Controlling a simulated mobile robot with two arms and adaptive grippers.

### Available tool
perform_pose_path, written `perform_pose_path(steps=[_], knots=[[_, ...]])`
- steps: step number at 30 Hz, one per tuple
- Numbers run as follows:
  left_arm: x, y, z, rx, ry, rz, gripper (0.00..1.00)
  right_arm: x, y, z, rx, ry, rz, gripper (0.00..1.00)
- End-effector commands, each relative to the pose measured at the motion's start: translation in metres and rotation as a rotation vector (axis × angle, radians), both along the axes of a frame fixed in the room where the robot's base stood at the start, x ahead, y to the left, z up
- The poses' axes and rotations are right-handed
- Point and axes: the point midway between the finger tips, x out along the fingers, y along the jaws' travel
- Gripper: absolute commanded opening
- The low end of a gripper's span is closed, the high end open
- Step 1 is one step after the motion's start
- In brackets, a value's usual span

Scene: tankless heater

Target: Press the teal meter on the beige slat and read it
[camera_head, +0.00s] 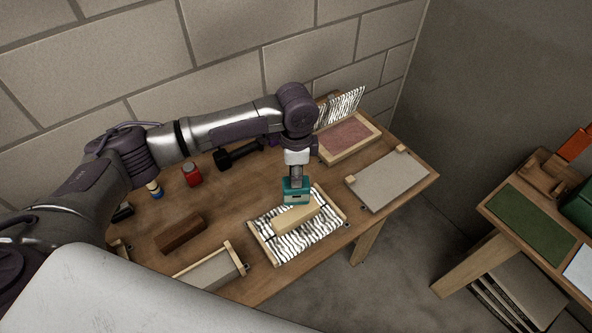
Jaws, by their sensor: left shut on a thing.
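The teal meter (295,188) is a small box with a dark slot on its front. My left gripper (296,175) is above it and shut on its top. The beige slat (297,214) is a pale block lying on a black-and-white striped panel in a wooden frame (339,222). The meter is at the slat's back edge; I cannot tell whether it touches the slat. The meter's reading is too small to make out. My right gripper is not in view.
The wooden table also holds a brown block (181,233), a red can (192,174), a grey board (388,180) and a tray with a reddish pad (347,138). A second table with a green mat (529,222) stands at the right.

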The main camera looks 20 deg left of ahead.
Motion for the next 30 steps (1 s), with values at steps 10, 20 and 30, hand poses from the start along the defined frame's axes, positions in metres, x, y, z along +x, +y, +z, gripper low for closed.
perform_pose_path(steps=[10, 20, 30], knots=[[-0.001, 0.000, -0.026, 0.001, 0.001, 0.001, 0.00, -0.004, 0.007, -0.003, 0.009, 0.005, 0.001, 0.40], [-0.001, 0.000, -0.056, 0.000, 0.001, 0.000, 0.00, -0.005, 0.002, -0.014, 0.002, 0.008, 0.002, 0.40], [0.000, 0.000, -0.069, -0.001, 0.000, 0.001, 0.00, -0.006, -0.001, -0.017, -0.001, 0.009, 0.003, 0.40]])
